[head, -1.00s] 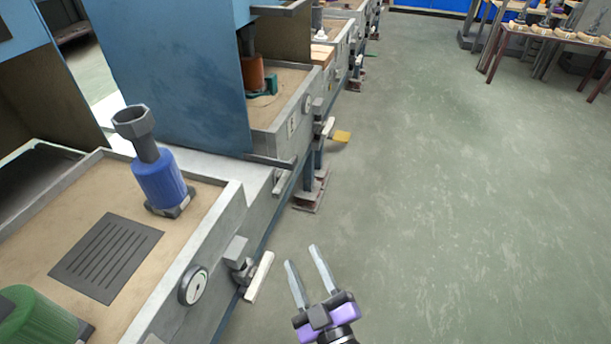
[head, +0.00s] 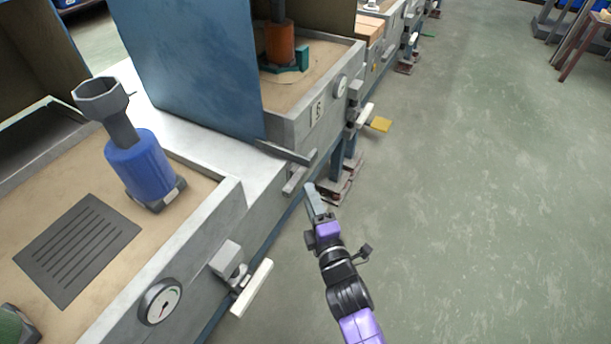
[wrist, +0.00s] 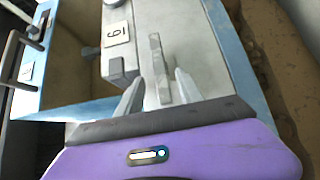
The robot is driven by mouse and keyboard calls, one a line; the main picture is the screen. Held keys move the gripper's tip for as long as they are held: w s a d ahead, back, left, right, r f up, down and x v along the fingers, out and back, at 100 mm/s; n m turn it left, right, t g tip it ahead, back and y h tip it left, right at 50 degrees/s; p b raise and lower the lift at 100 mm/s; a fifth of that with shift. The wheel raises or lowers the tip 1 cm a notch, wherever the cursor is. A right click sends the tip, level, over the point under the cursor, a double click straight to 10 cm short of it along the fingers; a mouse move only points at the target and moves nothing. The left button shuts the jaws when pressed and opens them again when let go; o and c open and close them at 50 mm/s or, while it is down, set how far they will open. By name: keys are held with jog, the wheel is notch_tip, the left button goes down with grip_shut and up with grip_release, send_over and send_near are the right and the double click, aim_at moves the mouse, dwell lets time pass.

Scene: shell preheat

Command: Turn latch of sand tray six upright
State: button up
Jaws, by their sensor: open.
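The tray marked with a 6 plate is the further sand tray (head: 292,128); the plate (head: 317,112) also shows in the wrist view (wrist: 116,32). A short grey bar (head: 295,181), apparently its latch, sits low on the front wall and slants in the head view. In the wrist view a grey latch bar (wrist: 156,58) lies between and just beyond my fingertips, running along the picture's height. My gripper (head: 314,190) is open, close to the wall, with nothing held. The wrist view shows its two fingers (wrist: 158,82) apart. Contact with the bar cannot be told.
A nearer tray holds a blue cylinder (head: 142,168) and a dark grate (head: 78,250); its wall carries a gauge (head: 160,302) and a pale handle (head: 251,288). A blue panel (head: 200,70) stands behind. A yellow tab (head: 380,125) juts out beyond.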

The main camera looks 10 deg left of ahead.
aim_at(303, 178)
jog(key=b+x, duration=0.4)
jog(key=x, duration=0.2)
jog(key=shift+w+a+f, duration=0.1)
jog(key=shift+w+a, duration=0.3)
jog(key=shift+w, duration=0.25)
grip_shut()
dwell(0.9)
